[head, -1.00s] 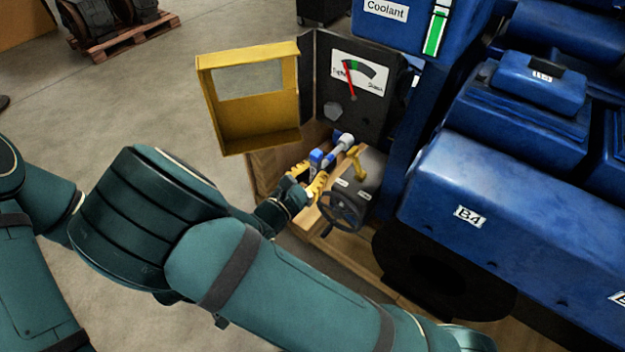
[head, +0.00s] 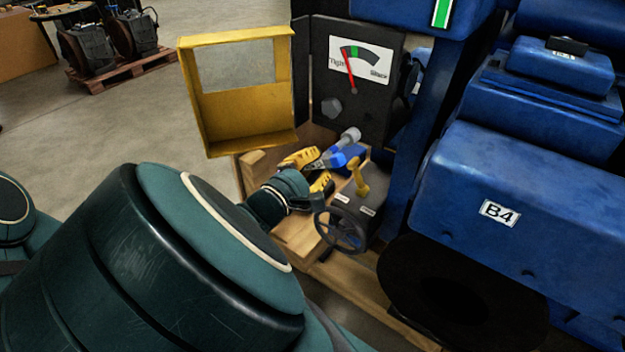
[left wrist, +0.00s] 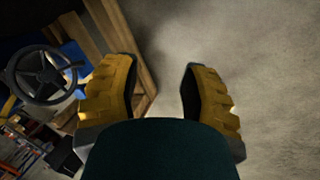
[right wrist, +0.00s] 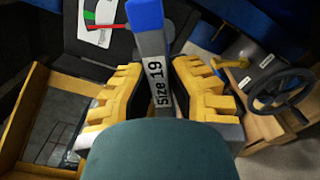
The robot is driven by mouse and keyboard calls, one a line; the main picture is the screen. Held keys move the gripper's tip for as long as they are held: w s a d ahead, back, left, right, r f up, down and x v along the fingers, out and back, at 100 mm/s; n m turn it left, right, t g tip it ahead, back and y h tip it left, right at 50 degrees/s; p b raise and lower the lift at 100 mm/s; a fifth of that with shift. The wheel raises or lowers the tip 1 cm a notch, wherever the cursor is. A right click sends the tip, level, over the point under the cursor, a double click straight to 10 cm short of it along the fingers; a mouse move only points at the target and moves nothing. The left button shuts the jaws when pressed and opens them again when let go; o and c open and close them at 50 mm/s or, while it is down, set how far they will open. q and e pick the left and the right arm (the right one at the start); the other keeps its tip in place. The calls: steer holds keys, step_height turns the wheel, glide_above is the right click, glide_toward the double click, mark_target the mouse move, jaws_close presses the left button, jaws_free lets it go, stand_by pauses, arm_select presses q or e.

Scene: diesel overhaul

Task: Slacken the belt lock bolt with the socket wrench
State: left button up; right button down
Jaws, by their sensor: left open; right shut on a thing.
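The grey hex bolt (head: 331,106) sits on the black panel below the gauge (head: 360,63), whose red needle leans to the tight side. My right gripper (head: 312,172) is shut on the socket wrench (head: 333,160), below the bolt. My left gripper (left wrist: 158,80) is open and empty above the floor.
The open yellow cover (head: 238,138) stands left of the panel. A handwheel (head: 341,230) and a yellow lever (head: 359,178) on a dark box are close to the right gripper's right. The blue engine (head: 520,200) fills the right.

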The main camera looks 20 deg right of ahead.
mark_target(329, 150)
steer(key=m+b, duration=0.4)
steer(key=shift+w+d+f+b, duration=0.2)
steer(key=shift+d+f+b, duration=0.1)
steer(key=shift+b, duration=0.1)
steer(key=shift+r+m+b, duration=0.1)
steer(key=shift+m+b, duration=0.25)
steer(key=shift+m, duration=0.45)
steer(key=shift+w+d+r+m+p, duration=0.1)
steer(key=shift+w+r+m+p, duration=0.15)
steer(key=shift+m, duration=0.45)
steer(key=m, duration=0.5)
steer(key=shift+w+d+m, duration=0.15)
steer(key=shift+d+m, duration=0.15)
steer(key=shift+m, duration=0.1)
steer(key=shift+x, duration=1.55)
